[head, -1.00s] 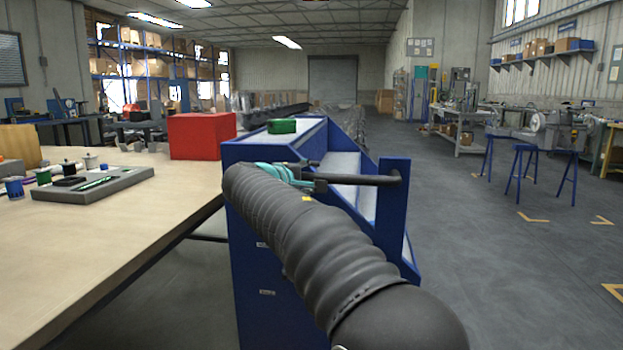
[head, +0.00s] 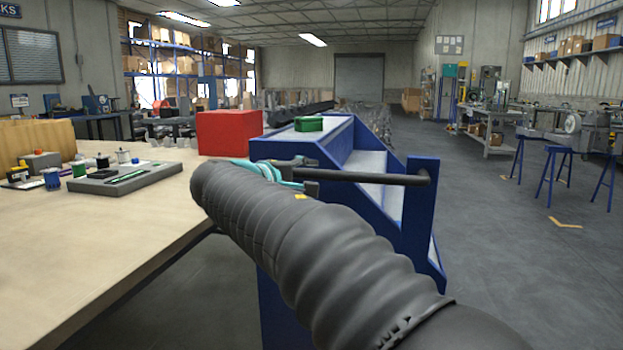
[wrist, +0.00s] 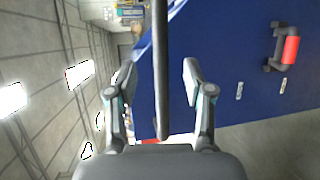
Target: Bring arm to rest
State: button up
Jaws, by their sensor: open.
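My arm (head: 300,240), in a dark ribbed sleeve, reaches forward from the lower right in the head view. My gripper (head: 313,181) is at its far end, by the left part of a black handle bar (head: 385,178) on a blue cart (head: 418,225). In the wrist view my gripper (wrist: 158,74) has its two fingers spread apart. The black bar (wrist: 160,40) shows between them, with a gap on each side. I cannot tell how deep the bar lies between the fingers.
A workbench (head: 110,240) with a grey tray (head: 135,182) and a red box (head: 228,132) stands left. A green box (head: 308,124) sits on the cart. The blue panel (wrist: 225,70) carries a red-gripped handle (wrist: 290,50). Open floor (head: 510,260) lies right.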

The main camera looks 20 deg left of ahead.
jog(key=shift+a, duration=0.1)
dwell(0.3)
notch_tip(320, 180, down, 11)
jog(key=s+g+y, duration=0.2)
jog(key=g, duration=0.1)
jog(key=s+d+f+m+g, duration=0.1)
jog(key=s+d+f+g, duration=0.3)
jog(key=d+f, duration=0.4)
jog(key=s+d+f+m+g, duration=0.1)
jog(key=s+d+m, duration=0.4)
jog(key=d, duration=0.7)
jog(key=s+d+f+m+g+y, duration=0.1)
jog(key=s+d+m, duration=0.4)
jog(key=s+d, duration=0.5)
jog(key=s+d+f+m+g, duration=0.1)
jog(key=s+d+f+m, duration=0.2)
jog(key=d, duration=1.1)
jog(key=s+m, duration=0.2)
jog(key=s, duration=0.2)
jog(key=shift+s+f+y, duration=0.25)
jog(key=shift+f+y, duration=0.1)
jog(key=shift+y, duration=0.05)
jog(key=shift+d, duration=0.1)
